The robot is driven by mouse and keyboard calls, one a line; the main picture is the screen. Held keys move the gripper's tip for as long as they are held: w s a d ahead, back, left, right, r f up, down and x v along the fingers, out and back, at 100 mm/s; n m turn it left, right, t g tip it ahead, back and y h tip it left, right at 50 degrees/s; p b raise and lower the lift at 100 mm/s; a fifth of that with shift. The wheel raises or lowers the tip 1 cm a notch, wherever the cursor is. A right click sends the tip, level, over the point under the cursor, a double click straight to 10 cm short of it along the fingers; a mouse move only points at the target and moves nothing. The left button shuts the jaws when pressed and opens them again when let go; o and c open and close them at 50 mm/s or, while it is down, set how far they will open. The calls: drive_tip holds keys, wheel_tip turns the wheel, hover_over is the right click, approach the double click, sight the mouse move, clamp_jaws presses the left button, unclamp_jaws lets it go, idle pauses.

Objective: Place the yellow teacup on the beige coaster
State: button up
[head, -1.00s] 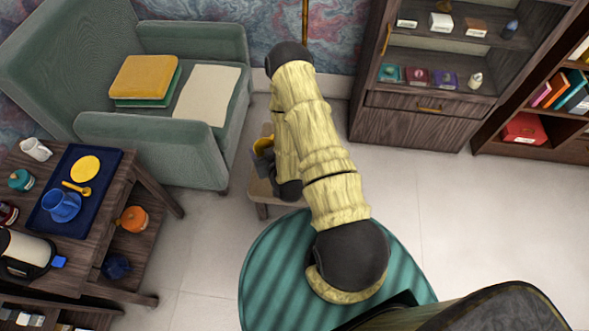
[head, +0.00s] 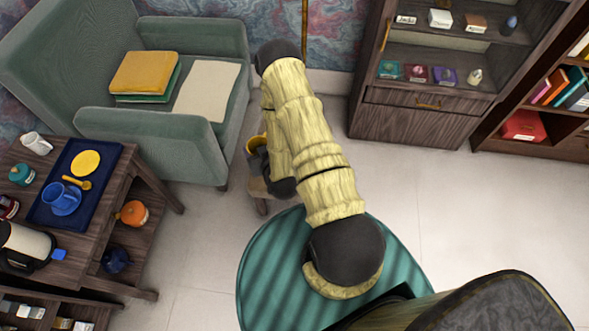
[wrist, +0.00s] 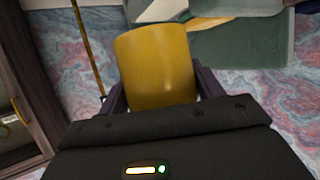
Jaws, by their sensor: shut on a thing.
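The yellow teacup (wrist: 155,65) is held between the two dark fingers of my gripper (wrist: 162,90) in the wrist view. In the head view a small part of the teacup (head: 255,142) shows at the left of my arm, beside my gripper (head: 259,158). My gripper is shut on the teacup, above or near a small wooden stool (head: 258,187) that my arm mostly covers. I cannot make out a beige coaster in either view; the top of the stool is largely hidden.
A green armchair (head: 160,130) with books and a beige sheet (head: 206,90) stands left of my arm. A side table at left bears a blue tray (head: 45,215) with a yellow disc, spoon and blue cup. Cabinet and bookshelf stand right; the floor (head: 440,210) there is clear.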

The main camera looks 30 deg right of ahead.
drive_tip(key=w+d+f+m+g+h+b, duration=0.2)
drive_tip(key=d+f+m+g+h+b, duration=0.3)
drive_tip(key=b, duration=0.8)
drive_tip(key=w+d+f+m+g+h+b, duration=0.2)
drive_tip(key=d+f+m+g+h+b, duration=0.4)
drive_tip(key=d+f+m+h+b, duration=0.2)
wheel_tip(320, 180, down, 5)
drive_tip(key=d+m+b, duration=0.2)
drive_tip(key=b, duration=0.4)
drive_tip(key=shift+w+d+m, duration=0.25)
drive_tip(key=shift+w+m, duration=0.05)
drive_tip(key=shift+m, duration=0.1)
drive_tip(key=shift+r, duration=0.15)
drive_tip(key=shift+f+b, duration=1.15)
drive_tip(key=shift+f, duration=2)
drive_tip(key=shift+f, duration=0.1)
drive_tip(key=shift+f+b, duration=0.7)
drive_tip(key=shift+f, duration=1.05)
